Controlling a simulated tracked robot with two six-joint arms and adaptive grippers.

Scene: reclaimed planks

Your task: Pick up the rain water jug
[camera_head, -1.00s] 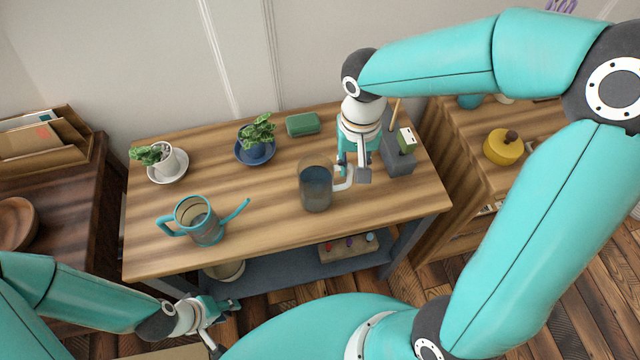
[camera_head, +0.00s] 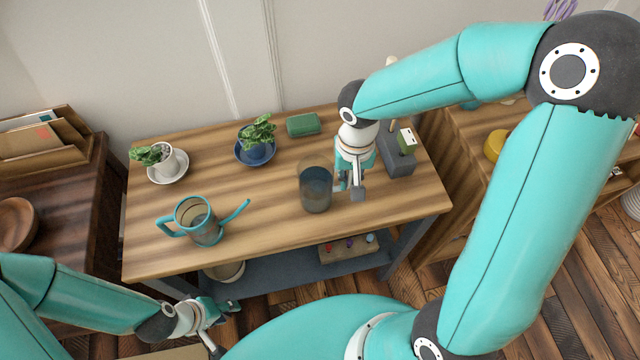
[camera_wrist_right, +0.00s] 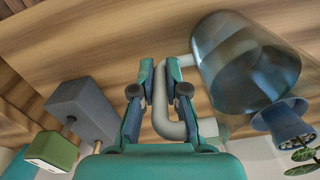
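The rain water jug (camera_head: 316,190) is a see-through grey vessel standing on the wooden workbench (camera_head: 265,225), right of its middle. My right gripper (camera_head: 351,188) is at the jug's right side and hides its handle in the head view. In the right wrist view, the pale curved handle (camera_wrist_right: 162,105) runs between the two fingers of my right gripper (camera_wrist_right: 160,75), which look closed on it. The jug's body (camera_wrist_right: 240,65) is to the right there. My left gripper (camera_head: 224,325) is open and empty, low in front of the bench.
A teal-trimmed watering can (camera_head: 205,227) stands left of the jug. The bench front between can and jug is clear.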

